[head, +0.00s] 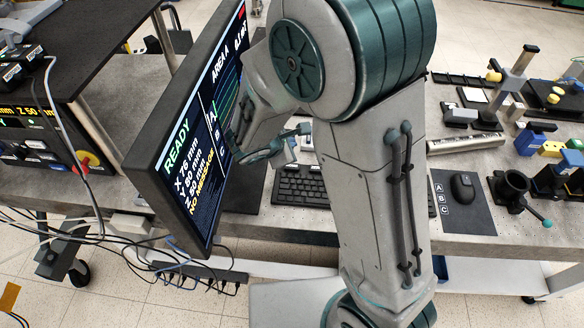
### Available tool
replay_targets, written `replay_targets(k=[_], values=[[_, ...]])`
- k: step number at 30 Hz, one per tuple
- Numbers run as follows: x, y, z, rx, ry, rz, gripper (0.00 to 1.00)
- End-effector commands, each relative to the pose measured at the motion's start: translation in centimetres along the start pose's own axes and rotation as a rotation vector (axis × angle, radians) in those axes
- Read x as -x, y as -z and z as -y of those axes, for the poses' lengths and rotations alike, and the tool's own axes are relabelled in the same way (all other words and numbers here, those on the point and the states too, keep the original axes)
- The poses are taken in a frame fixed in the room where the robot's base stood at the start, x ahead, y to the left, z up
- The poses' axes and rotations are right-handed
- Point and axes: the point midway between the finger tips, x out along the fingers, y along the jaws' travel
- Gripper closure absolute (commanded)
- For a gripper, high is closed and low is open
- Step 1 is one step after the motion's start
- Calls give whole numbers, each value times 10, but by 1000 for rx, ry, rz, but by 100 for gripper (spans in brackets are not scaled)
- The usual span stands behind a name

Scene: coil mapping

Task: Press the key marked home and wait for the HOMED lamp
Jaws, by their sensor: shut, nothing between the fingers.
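My gripper (262,153) is partly visible beside the monitor, behind my arm. Its fingers look teal and are shut with nothing between them; whether they touch the screen I cannot tell. The monitor (197,135) reads READY, X 76 mm, more coordinate lines and NO MESSAGE. A controller box (62,140) at the left edge has an amber display ending in "mm Z 50" and a yellow round control. I cannot make out a key marked home or a HOMED lamp; the box is cut off by the frame.
A black keyboard (301,188) lies behind the monitor, partly hidden by my arm. Several fixtures and a black holder (512,186) crowd the right of the bench. Cables (100,238) hang at the left.

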Motion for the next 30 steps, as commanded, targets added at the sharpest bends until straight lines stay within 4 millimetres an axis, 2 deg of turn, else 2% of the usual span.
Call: replay_targets(k=[1,6,12,30], values=[[-8,6,7,1,1,0,100],[-26,20,20,2,1,-1,100],[-42,30,30,-1,0,0,100],[-45,33,33,-1,0,0,100]])
